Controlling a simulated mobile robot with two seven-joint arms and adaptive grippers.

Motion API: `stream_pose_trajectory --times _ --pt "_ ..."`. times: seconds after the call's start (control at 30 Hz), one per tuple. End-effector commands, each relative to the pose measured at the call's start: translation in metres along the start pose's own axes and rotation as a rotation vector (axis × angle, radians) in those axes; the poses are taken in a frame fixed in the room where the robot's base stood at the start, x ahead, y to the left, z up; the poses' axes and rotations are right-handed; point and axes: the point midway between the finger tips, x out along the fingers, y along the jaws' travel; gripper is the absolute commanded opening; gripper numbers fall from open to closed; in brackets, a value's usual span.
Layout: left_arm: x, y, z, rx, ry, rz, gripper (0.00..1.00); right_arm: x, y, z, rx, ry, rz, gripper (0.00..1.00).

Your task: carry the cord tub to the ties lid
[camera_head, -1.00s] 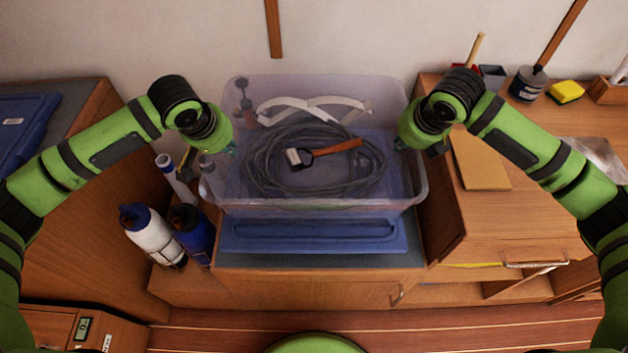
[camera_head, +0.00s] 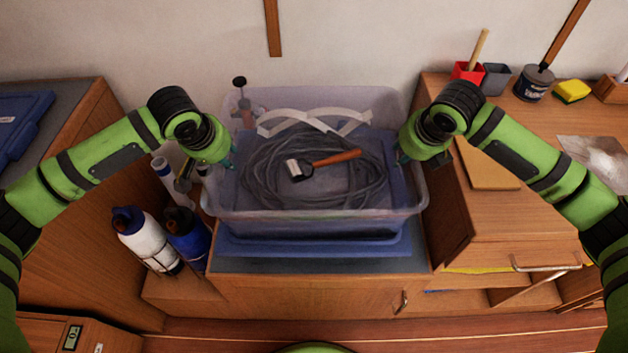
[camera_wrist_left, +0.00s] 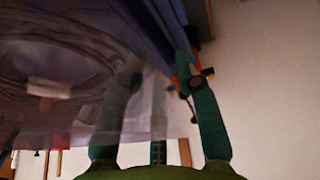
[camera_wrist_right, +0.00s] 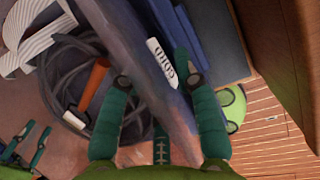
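The cord tub (camera_head: 330,222) is a large translucent tub holding a grey coiled line and an orange-handled tool. Its CORD label (camera_wrist_right: 160,62) shows in the right wrist view. My left gripper (camera_head: 232,158) is shut on its left wall. My right gripper (camera_head: 402,157) is shut on its right wall. Both wrist views show the wall between the fingers. The ties lid (camera_head: 310,249) is blue and lies directly below the tub on the low cabinet. The tub hides most of it. I cannot tell whether tub and lid touch.
A white bottle (camera_head: 148,240) and a blue bottle (camera_head: 190,238) stand left of the tub. The right cabinet (camera_head: 500,225) rises close beside it, with a sponge (camera_head: 571,91) and pots on top. Another blue lid (camera_head: 20,120) lies on the left cabinet. The wall is behind.

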Motion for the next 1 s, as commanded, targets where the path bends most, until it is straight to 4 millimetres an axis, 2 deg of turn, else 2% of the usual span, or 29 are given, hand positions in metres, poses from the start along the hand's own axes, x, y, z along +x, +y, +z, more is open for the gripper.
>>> stream_pose_trajectory --times 0.27,0.37,0.7,0.83,1.0 --pt "-0.005 0.0 0.001 0.001 -0.004 -0.001 0.31 -0.001 -0.001 0.002 0.002 -0.005 -0.001 0.31" --pt "-0.019 0.001 0.001 0.002 -0.001 0.001 0.31 -0.001 0.0 0.001 0.001 -0.004 0.001 0.31" --pt "-0.09 0.001 0.0 0.002 0.002 0.001 0.31 -0.001 0.002 0.001 -0.001 -0.003 0.005 0.31" --pt "-0.109 0.0 0.0 0.001 0.001 0.0 0.31 -0.001 0.002 0.001 -0.002 -0.002 0.005 0.31" --pt "-0.119 0.0 0.001 0.001 -0.001 -0.001 0.31 -0.003 0.002 0.001 -0.002 -0.003 0.006 0.31"
